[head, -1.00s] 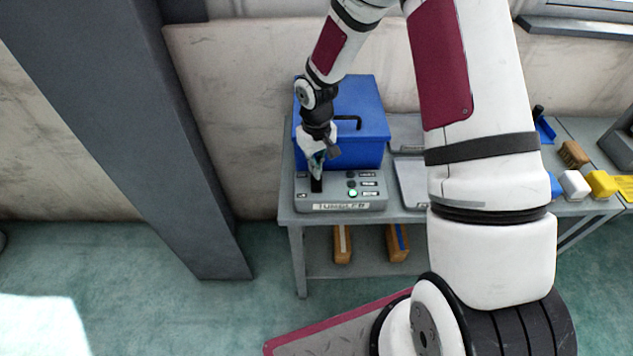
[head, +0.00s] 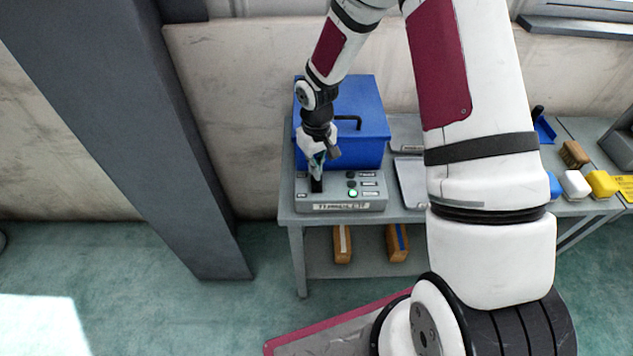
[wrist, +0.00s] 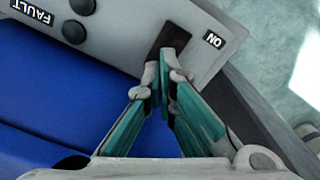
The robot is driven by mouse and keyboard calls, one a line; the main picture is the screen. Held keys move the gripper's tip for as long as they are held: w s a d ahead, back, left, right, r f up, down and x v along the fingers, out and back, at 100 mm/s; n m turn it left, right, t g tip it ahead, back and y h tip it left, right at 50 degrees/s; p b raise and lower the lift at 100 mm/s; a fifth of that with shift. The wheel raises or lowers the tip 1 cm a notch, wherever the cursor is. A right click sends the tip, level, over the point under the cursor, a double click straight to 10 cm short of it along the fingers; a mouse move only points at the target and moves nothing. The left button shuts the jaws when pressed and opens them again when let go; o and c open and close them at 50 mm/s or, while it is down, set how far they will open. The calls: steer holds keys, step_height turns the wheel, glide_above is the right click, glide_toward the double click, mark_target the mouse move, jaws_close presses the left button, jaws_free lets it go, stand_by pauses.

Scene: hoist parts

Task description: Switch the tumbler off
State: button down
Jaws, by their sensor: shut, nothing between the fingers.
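The grey control box (head: 375,203) marked TUMBLER stands at the front left of the table. Its black switch (head: 316,187) is at the left of the top face, and a green lamp (head: 353,193) glows to the right. My gripper (head: 317,172) is shut and empty, pointing down at the switch. In the wrist view my fingertips (wrist: 168,62) are together at the edge of the black switch area (wrist: 172,37), beside the ON label (wrist: 214,40). I cannot tell whether they touch the lever, whose position is partly hidden.
A blue box (head: 362,100) with a black handle stands right behind the control box, close to my gripper. Grey trays (head: 410,180) and small blocks (head: 602,184) lie to the right. A dark pillar (head: 150,130) stands to the left. Two brown blocks (head: 342,245) are on the lower shelf.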

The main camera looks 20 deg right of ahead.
steer(key=shift+f, duration=0.8)
stand_by(0.4)
steer(key=shift+r, duration=0.1)
steer(key=shift+r+p, duration=0.7)
steer(key=shift+r, duration=2.7)
